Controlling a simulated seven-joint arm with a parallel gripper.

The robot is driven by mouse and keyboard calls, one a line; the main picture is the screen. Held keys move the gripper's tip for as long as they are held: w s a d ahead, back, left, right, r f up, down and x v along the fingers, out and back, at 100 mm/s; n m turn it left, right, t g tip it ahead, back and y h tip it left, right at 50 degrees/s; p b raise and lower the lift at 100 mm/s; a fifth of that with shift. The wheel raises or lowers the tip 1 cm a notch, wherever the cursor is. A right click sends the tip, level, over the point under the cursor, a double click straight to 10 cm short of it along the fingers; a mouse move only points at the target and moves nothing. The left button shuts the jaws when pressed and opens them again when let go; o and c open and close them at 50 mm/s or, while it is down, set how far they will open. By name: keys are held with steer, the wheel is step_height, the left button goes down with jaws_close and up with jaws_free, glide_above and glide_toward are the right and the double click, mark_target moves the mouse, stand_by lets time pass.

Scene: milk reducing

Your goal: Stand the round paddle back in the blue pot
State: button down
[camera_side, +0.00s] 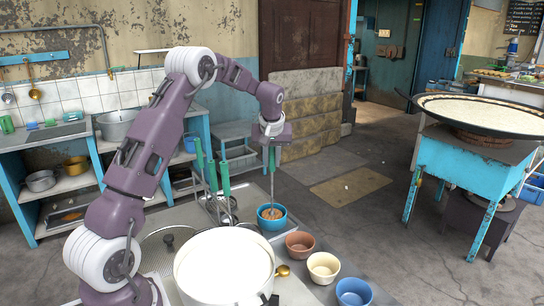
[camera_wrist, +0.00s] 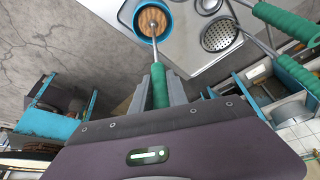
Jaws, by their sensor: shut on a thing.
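My gripper (camera_side: 272,146) is shut on the green handle (camera_wrist: 159,86) of the round paddle, which hangs nearly upright below it. The paddle's thin metal shaft (camera_side: 272,188) runs down to the blue pot (camera_side: 272,225) at the back of the counter. Its round brown end (camera_wrist: 150,18) shows within the pot's blue rim (camera_wrist: 137,22) in the wrist view. In the side view the brown end sits at the pot's mouth. I cannot tell whether it touches the bottom. My fingers partly cover the handle.
Other green-handled tools (camera_side: 225,178) stand left of the pot, one a perforated ladle (camera_wrist: 218,35). A large white pot (camera_side: 225,270) stands in front. A brown bowl (camera_side: 300,245), a cream bowl (camera_side: 323,268) and a blue bowl (camera_side: 354,292) line the right edge.

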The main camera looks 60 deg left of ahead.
steer(key=c, duration=1.2)
jaws_free()
steer(key=v, duration=0.7)
steer(key=shift+r, duration=0.1)
steer(key=v, duration=0.9)
